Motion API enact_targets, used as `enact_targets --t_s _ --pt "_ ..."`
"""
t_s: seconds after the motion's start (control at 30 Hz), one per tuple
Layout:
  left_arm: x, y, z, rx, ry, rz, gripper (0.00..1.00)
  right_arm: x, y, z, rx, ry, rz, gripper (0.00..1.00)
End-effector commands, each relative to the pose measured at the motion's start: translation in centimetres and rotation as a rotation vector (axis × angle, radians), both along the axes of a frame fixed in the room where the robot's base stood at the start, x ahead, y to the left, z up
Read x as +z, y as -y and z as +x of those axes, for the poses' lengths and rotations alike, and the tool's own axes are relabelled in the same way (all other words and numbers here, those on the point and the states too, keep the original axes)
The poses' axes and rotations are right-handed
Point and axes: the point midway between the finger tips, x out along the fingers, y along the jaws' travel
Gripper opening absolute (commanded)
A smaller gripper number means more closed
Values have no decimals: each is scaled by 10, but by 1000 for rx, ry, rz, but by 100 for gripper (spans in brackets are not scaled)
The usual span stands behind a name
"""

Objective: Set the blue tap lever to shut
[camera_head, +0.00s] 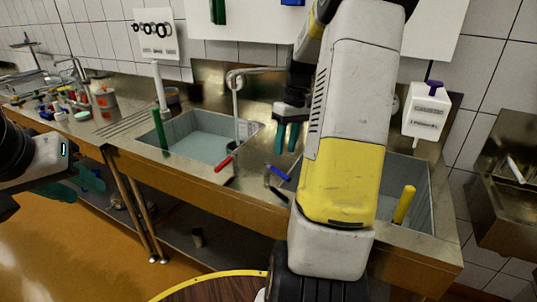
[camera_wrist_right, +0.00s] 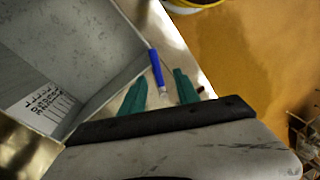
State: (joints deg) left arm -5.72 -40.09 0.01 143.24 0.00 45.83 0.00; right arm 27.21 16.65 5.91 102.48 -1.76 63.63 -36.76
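The blue tap lever (camera_head: 280,173) is on the counter's front edge, right of the left basin, and slants up to the left from a metal fitting. In the right wrist view the blue lever (camera_wrist_right: 157,68) shows beyond the fingertips, roughly in line with the gap between them. My right gripper (camera_head: 287,136) points down above and behind the lever, apart from it. In the right wrist view its two teal fingers (camera_wrist_right: 160,84) are open with nothing between them. My left gripper (camera_head: 76,184) is at the far left, away from the lever; its fingers look apart and empty.
A red lever (camera_head: 223,163) sits left of the blue one on the same front edge. The left basin (camera_head: 195,140) holds a green upright tube (camera_head: 160,129). A bent faucet (camera_head: 237,95) stands behind. A yellow tube (camera_head: 404,204) stands in the right basin.

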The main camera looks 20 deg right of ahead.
Motion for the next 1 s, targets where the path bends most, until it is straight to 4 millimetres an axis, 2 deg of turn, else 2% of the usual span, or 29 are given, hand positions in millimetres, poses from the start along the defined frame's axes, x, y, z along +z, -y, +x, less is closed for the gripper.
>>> enact_targets --t_s 0.13,0.6,0.77,1.0 --pt "0 0 0 0 0 0 36 -12 6 2 8 -14 11 38" --pt "0 0 0 0 0 0 36 -76 -7 -2 7 -15 11 38" --pt "0 0 0 0 0 0 36 -84 -8 -2 7 -12 10 38" --pt "0 0 0 0 0 0 36 -84 -9 -2 7 -12 10 36"
